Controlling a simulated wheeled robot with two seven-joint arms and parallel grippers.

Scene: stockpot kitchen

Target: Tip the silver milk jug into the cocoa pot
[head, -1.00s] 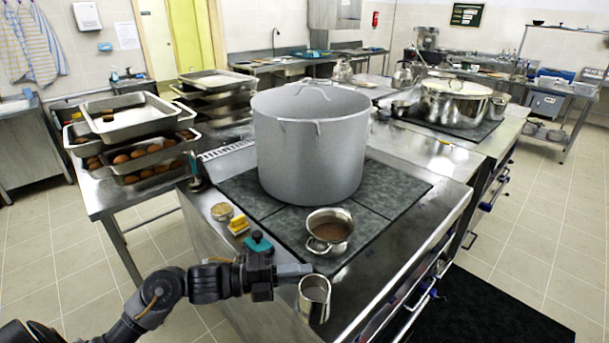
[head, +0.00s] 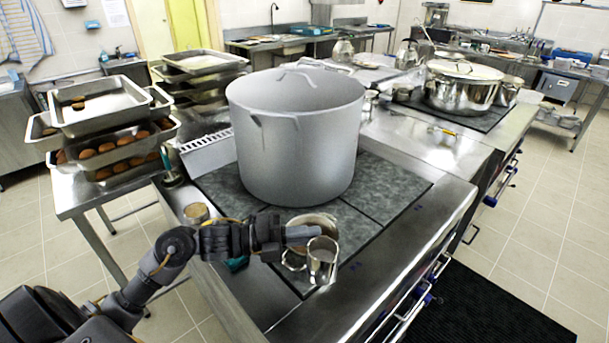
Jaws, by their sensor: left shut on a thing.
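The silver milk jug (head: 323,262) is in the middle of the head view, looking upright or nearly so. My left gripper (head: 305,236) is shut on it near its rim. The cocoa pot (head: 318,219), a small steel pot, stands on the dark hob just behind the jug. The jug and gripper hide much of the pot, and its cocoa is mostly covered. I cannot tell whether the jug is over the pot's rim or just in front of it. My right gripper is out of view.
A large grey stockpot (head: 296,140) stands on the hob right behind the cocoa pot. A small round tin (head: 196,213) is to the left. Trays with brown buns (head: 107,150) stand on the left table. The steel counter to the right (head: 400,245) is clear.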

